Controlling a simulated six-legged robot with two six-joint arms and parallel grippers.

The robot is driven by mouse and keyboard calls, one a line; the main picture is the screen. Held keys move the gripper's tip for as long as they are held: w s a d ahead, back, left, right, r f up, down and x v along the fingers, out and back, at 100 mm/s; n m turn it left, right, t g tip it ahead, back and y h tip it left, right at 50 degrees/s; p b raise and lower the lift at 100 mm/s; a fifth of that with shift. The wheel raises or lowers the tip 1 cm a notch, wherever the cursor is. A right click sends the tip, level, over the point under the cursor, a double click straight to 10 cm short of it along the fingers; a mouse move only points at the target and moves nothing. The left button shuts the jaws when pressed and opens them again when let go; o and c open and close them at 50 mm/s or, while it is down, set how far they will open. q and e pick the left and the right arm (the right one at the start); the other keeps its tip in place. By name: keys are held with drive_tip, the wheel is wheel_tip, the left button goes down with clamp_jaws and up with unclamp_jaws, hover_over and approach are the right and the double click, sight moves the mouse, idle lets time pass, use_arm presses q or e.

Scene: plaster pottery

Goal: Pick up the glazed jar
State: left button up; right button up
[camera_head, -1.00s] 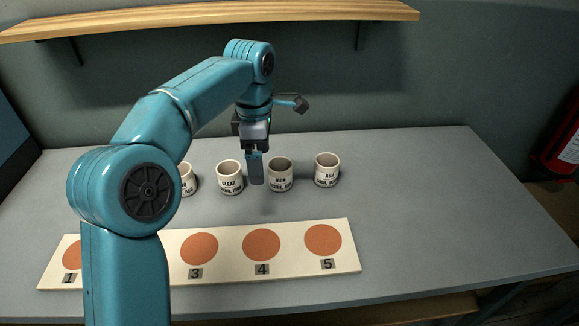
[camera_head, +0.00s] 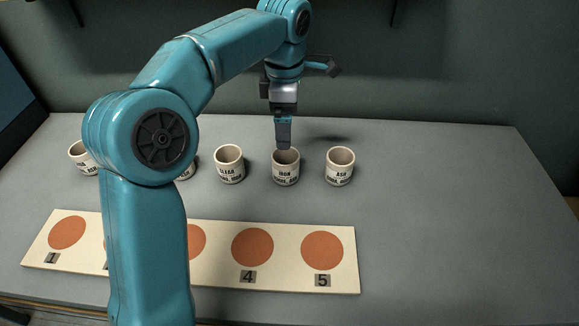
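Several small cream jars with black lettering stand upright in a row on the grey table. They include a far-left jar (camera_head: 82,157), one partly behind my arm (camera_head: 186,169), one marked CLEAR (camera_head: 230,165), one that seems marked IRON (camera_head: 286,170) and one marked ASH (camera_head: 340,167). Which one the task calls the glazed jar cannot be told. My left gripper (camera_head: 284,146) points down at the IRON jar, its dark fingertip at the rim or just above the opening. The fingers overlap in this view, so their gap is hidden. My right gripper is out of view.
A cream board (camera_head: 215,283) with orange discs and numbers lies in front of the jars. My arm hides part of it. The grey table (camera_head: 450,220) is clear on the right. A dark wall (camera_head: 480,60) stands behind.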

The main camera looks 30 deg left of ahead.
use_arm(q)
wheel_tip(320, 180, down, 7)
drive_tip(key=shift+s+f+b, duration=0.1)
drive_tip(key=shift+s+b, duration=0.05)
drive_tip(key=shift+b, duration=0.55)
drive_tip(key=shift+a+f, duration=0.1)
drive_tip(key=shift+f, duration=0.5)
wheel_tip(320, 180, down, 5)
drive_tip(key=shift+r+b, duration=0.2)
drive_tip(key=shift+b, duration=0.35)
drive_tip(key=shift+c, duration=0.3)
drive_tip(key=c, duration=1.1)
wheel_tip(320, 180, up, 10)
drive_tip(key=shift+r+p, duration=0.15)
drive_tip(key=shift+p, duration=1.05)
drive_tip(key=shift+c, duration=0.2)
